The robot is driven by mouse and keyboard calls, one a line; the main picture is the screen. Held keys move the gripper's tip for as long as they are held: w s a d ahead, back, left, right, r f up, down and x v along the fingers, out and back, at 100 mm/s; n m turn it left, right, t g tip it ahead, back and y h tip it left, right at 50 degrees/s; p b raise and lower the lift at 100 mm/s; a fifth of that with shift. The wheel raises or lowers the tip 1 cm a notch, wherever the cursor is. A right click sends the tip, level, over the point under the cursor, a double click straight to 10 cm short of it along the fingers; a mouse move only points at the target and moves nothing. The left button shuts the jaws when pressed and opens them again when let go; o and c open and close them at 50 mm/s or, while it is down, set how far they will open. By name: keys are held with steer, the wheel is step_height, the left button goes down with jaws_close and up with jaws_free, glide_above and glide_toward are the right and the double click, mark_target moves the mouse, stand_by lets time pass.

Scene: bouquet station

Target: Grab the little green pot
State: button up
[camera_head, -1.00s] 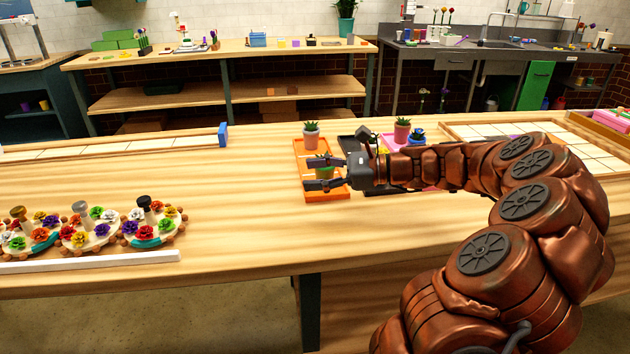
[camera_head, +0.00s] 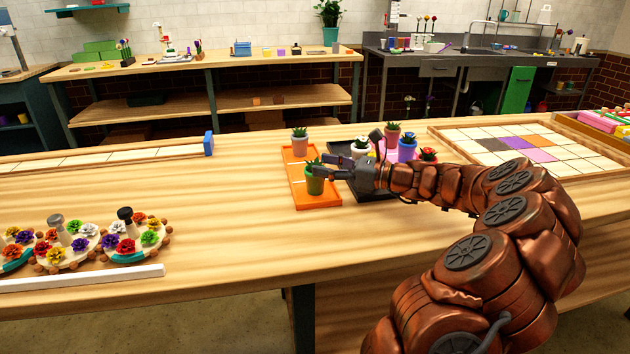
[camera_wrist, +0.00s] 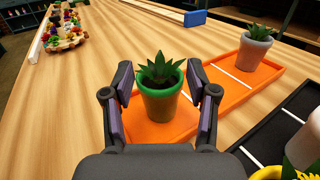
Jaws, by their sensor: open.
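The little green pot (camera_head: 315,183) holds a spiky plant and stands upright on the near part of the orange tray (camera_head: 321,202). In the wrist view the green pot (camera_wrist: 160,104) sits between the two fingers of my gripper (camera_wrist: 162,100). The fingers are open on either side of it, and I see gaps between them and the pot. In the head view my gripper (camera_head: 330,166) reaches in from the right, partly beside and behind the pot. The pot's base is visible on the tray in the wrist view.
A pinkish-grey pot (camera_head: 300,144) stands at the far end of the orange tray. A black tray (camera_head: 377,193) with other pots lies close on the right, including a white pot (camera_head: 360,151). Wheels with coloured flowers (camera_head: 133,240) sit at left. The table between is clear.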

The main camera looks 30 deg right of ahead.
steer(key=shift+x, duration=1.45)
steer(key=shift+r, duration=0.1)
jaws_close()
